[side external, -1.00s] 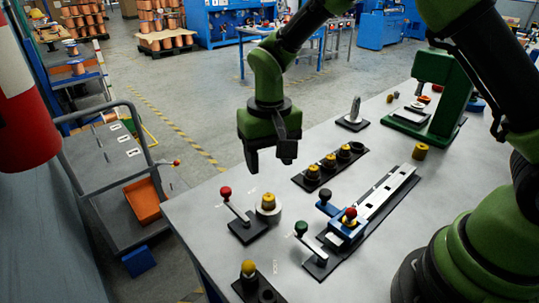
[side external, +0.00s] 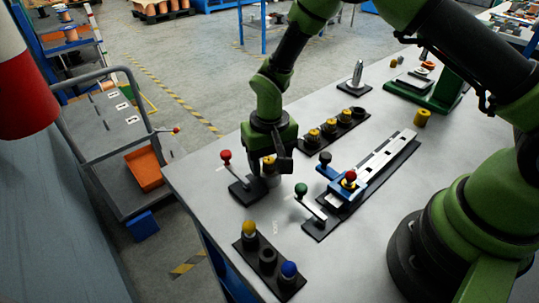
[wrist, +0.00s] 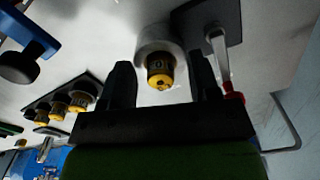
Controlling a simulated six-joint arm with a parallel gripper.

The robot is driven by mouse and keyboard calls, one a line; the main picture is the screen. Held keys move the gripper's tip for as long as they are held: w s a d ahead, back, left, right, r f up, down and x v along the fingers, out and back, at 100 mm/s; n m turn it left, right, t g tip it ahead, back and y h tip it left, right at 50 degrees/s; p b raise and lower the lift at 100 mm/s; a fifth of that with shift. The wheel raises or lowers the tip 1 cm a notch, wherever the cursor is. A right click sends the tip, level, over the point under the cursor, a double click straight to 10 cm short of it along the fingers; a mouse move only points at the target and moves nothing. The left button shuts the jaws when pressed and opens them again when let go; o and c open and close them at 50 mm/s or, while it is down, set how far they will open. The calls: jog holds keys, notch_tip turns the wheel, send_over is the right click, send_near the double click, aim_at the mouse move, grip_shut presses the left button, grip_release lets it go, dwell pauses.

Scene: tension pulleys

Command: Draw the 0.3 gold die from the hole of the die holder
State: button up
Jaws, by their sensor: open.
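A gold die (wrist: 159,72) with a dark marked band stands up out of the pale round die holder (wrist: 146,47); its marking is too blurred to read. In the side external view the die (side external: 268,161) is partly hidden by my gripper. My gripper (side external: 269,163) points down over the holder with its jaws open. In the wrist view my gripper (wrist: 161,68) has one dark finger on each side of the die, with visible gaps, so the jaws do not appear to touch it.
A red-knobbed lever (side external: 225,156) stands close left of the holder. A black rack (side external: 357,119) with several sockets holds gold dies behind. A green-knobbed lever (side external: 301,190), a slide with a blue carriage (side external: 340,192) and a front peg rack (side external: 267,255) stand nearby.

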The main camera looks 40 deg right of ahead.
aim_at(269, 161)
grip_shut()
jog(key=shift+r, duration=1.65)
jog(key=shift+r, duration=1.95)
